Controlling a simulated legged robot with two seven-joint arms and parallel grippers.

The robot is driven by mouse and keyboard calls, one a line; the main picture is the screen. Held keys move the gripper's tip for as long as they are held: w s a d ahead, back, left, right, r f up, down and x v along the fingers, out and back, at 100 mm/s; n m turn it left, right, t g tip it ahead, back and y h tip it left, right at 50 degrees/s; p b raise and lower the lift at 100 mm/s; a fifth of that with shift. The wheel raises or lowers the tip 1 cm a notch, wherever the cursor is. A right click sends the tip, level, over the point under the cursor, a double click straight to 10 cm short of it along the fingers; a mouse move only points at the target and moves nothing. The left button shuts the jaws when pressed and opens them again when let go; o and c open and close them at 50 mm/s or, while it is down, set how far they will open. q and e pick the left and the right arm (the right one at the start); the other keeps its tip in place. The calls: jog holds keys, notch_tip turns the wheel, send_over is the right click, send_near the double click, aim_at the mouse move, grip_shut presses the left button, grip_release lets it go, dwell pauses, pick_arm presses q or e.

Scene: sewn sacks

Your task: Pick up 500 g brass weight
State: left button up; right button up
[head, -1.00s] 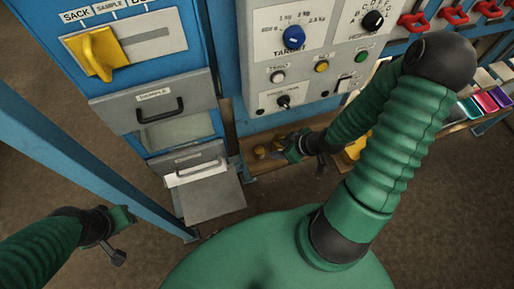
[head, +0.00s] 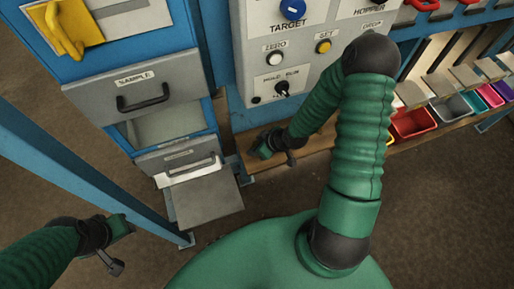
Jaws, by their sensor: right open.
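The wooden shelf (head: 310,143) runs below the control panel. My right gripper (head: 259,149) is low over its left end, with the fingers pointing left and down, and is open. I cannot make out the 500 g brass weight; the gripper and wrist cover part of the shelf there. I cannot tell whether the gripper touches anything. My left gripper (head: 127,225) is at the lower left beside the blue post, far from the shelf, and its jaw opening is not clear.
The blue post (head: 85,165) stands between my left arm and the cabinet. The sample drawer (head: 143,98) and a grey flap (head: 207,197) are left of the shelf. The control panel (head: 300,50) is above it. Coloured bins (head: 413,120) stand to the right.

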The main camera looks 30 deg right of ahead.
jog(key=shift+s+r, duration=0.1)
jog(key=c, duration=0.4)
grip_shut()
